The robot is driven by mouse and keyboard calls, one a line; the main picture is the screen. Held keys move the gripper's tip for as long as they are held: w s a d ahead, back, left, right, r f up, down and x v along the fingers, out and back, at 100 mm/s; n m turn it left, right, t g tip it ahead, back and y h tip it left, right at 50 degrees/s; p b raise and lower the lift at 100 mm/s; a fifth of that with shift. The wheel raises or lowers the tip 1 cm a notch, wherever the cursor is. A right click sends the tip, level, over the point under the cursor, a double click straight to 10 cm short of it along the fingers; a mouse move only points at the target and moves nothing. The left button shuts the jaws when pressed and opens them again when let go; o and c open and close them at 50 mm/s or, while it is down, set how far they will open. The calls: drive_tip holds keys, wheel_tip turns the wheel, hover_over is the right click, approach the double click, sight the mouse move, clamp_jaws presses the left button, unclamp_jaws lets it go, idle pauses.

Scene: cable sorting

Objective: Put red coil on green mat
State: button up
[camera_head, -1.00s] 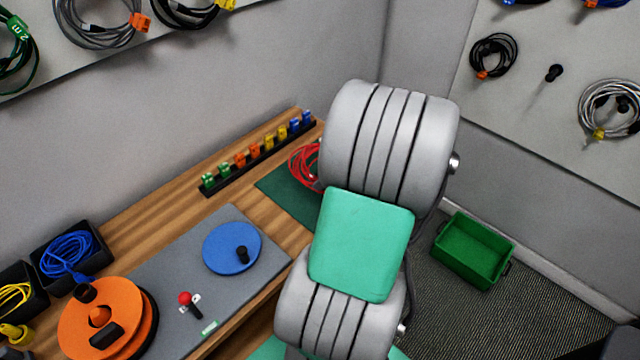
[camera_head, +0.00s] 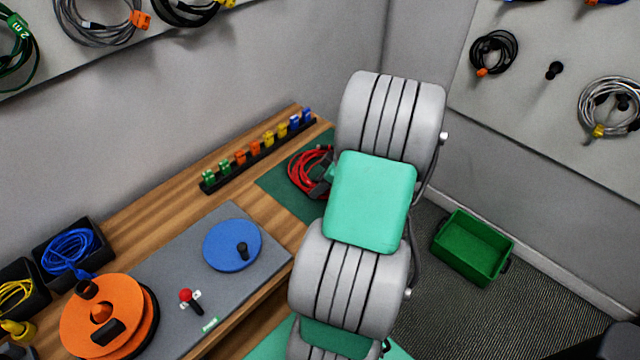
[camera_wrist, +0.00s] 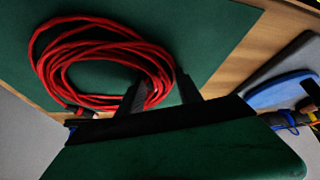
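The red coil (camera_head: 300,172) lies on the green mat (camera_head: 274,184) at the table's far right end. In the wrist view, the red coil (camera_wrist: 62,50) lies flat on the green mat (camera_wrist: 215,40), with its lower end close to my gripper body. My gripper (camera_wrist: 160,78) has its two dark fingers apart, beside and over the coil's right edge. Some strands show between the fingers; I cannot tell whether they touch. In the head view, my arm hides most of the gripper and part of the mat.
A rack of coloured clips (camera_head: 258,153) stands behind the mat. A grey board (camera_head: 165,270) with a blue disc (camera_head: 232,246) and orange reel (camera_head: 108,312) lies left. Black bins (camera_head: 72,252) hold cables. A green crate (camera_head: 472,248) stands on the floor.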

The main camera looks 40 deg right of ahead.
drive_tip(key=shift+o, duration=0.2)
drive_tip(key=shift+r, duration=0.1)
drive_tip(key=v, duration=1.2)
drive_tip(key=w+a+r+m+g, duration=0.1)
drive_tip(key=w+a, duration=0.2)
drive_tip(key=a, duration=0.5)
drive_tip(key=w+a+r+g, duration=0.1)
drive_tip(key=w+a, duration=0.3)
drive_tip(key=a, duration=0.4)
drive_tip(key=s+a+m+h, duration=0.1)
drive_tip(key=s+a+m, duration=0.1)
drive_tip(key=a, duration=0.6)
drive_tip(key=s+a+m+h, duration=0.1)
drive_tip(key=s+a, duration=0.3)
drive_tip(key=a, duration=0.4)
drive_tip(key=shift+s+a+m+g, duration=0.2)
drive_tip(key=shift+a+m+g, duration=0.1)
drive_tip(key=shift+m+g, duration=0.1)
drive_tip(key=shift+r, duration=0.15)
wheel_tip(320, 180, up, 3)
drive_tip(key=shift+w+f+p, duration=0.1)
drive_tip(key=shift+w+p, duration=0.05)
drive_tip(key=shift+p, duration=1.05)
